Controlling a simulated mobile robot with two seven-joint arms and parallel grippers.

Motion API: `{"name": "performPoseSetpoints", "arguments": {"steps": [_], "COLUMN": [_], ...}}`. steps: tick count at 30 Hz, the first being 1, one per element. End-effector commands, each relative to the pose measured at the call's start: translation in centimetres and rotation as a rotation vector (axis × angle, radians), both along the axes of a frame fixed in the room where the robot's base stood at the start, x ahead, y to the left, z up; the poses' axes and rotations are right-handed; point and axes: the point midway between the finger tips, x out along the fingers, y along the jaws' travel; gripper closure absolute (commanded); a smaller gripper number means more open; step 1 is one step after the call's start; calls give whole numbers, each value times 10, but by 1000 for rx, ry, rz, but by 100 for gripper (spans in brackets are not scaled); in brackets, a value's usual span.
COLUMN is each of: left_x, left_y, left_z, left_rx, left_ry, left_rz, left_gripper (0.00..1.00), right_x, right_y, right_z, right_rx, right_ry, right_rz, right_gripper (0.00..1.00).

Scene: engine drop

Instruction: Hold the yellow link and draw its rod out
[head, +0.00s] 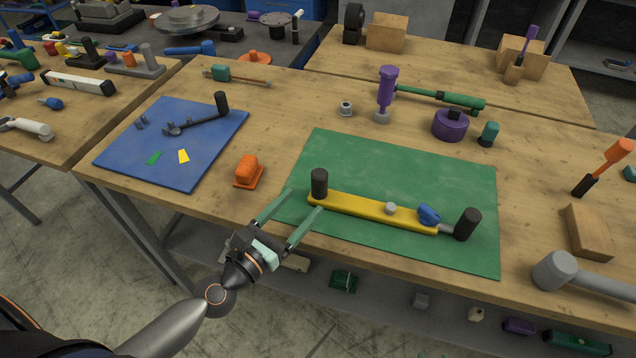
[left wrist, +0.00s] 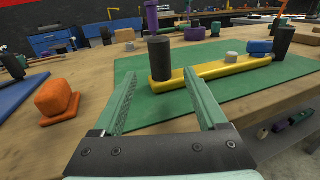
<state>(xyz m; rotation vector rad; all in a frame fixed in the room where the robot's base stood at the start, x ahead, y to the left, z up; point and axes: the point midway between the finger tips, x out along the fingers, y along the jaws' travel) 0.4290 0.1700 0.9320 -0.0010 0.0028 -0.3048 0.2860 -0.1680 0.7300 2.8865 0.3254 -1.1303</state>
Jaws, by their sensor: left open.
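The yellow link (head: 360,209) lies on a green mat (head: 400,165). A black upright cylinder (head: 319,183) stands at its left end. A grey knob (head: 390,208) and a blue piece (head: 428,214) sit on its right half. A short grey rod (head: 446,229) comes out of its right end, with a black cylinder (head: 467,224) at its tip. My left gripper (head: 306,201) is open and empty, just left of and in front of the link's left end. The left wrist view also shows the link (left wrist: 210,75) ahead of the open fingers. My right gripper is not in view.
An orange part (head: 247,171) stands left of the gripper. A blue mat (head: 190,160) with a dark tool lies further left. A purple screwdriver-like part (head: 386,95) and a purple round part (head: 450,125) stand behind the green mat. A grey hammer (head: 570,272) lies at the right.

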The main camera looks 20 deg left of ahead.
Motion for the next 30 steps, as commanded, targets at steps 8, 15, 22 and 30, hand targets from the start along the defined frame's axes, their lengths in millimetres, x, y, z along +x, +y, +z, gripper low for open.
{"name": "performPoseSetpoints", "arguments": {"steps": [8,15,22,30], "left_x": [29,60,89,97], "left_y": [-9,-19,-29,-32], "left_z": [3,2,1,1], "left_rx": [-6,-3,0,0], "left_ry": [-11,-6,-4,-3], "left_rz": [3,1,-1,-2], "left_gripper": [25,25,25,25], "right_x": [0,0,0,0], "right_y": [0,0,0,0], "right_z": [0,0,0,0], "right_rx": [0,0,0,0], "right_ry": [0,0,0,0], "right_rz": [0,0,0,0], "right_gripper": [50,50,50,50]}}
